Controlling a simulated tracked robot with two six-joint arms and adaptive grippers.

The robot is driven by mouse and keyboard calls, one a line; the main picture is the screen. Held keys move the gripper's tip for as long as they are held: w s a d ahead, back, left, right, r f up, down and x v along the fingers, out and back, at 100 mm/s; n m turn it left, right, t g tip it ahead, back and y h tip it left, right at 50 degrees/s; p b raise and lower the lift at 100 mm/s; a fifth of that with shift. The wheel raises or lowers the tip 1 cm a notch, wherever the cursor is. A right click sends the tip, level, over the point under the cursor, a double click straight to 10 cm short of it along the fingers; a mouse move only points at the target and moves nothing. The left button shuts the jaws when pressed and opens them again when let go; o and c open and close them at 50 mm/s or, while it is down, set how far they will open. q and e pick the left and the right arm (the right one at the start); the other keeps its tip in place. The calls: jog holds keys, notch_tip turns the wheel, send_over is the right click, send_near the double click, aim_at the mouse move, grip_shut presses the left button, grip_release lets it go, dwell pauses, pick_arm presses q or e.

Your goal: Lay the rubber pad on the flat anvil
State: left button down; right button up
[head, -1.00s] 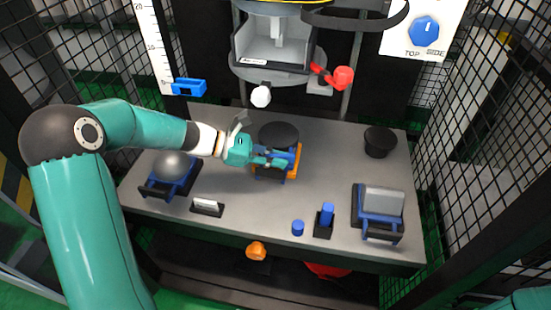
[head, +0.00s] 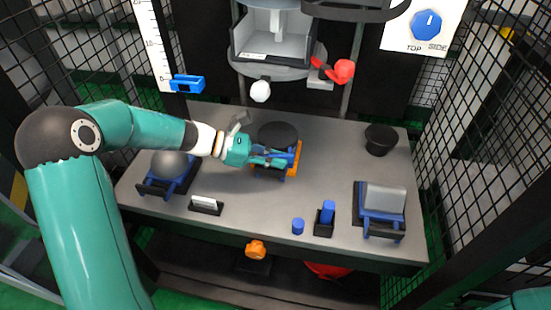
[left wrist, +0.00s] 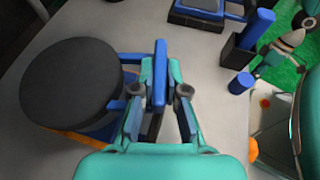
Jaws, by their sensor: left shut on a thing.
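A thick round black disc (head: 277,134) sits on a blue frame over an orange base (head: 293,160) at the middle of the grey bench. I cannot tell whether the disc is the rubber pad, the flat anvil, or both stacked. It fills the left of the left wrist view (left wrist: 70,84). My left gripper (head: 282,158) is shut on the upright blue handle bar (left wrist: 160,74) in front of the disc, one finger on each side. The disc looks level and still over its base. A dark, round, tapered block (head: 380,141) stands at the bench's back right.
A grey dome anvil (head: 170,164) stands left and a grey block anvil (head: 384,198) right, both with blue handles. A small white-topped block (head: 206,205), a blue cylinder (head: 298,227) and a blue peg in a black holder (head: 326,216) lie in front. The drop carriage (head: 272,45) hangs behind.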

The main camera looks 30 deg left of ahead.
dwell(0.3)
pick_arm(q)
jog(key=c, duration=1.1)
grip_release()
jog(key=shift+c, duration=0.2)
jog(key=shift+a, duration=0.1)
jog(key=v, duration=1.2)
jog(key=shift+f, duration=0.1)
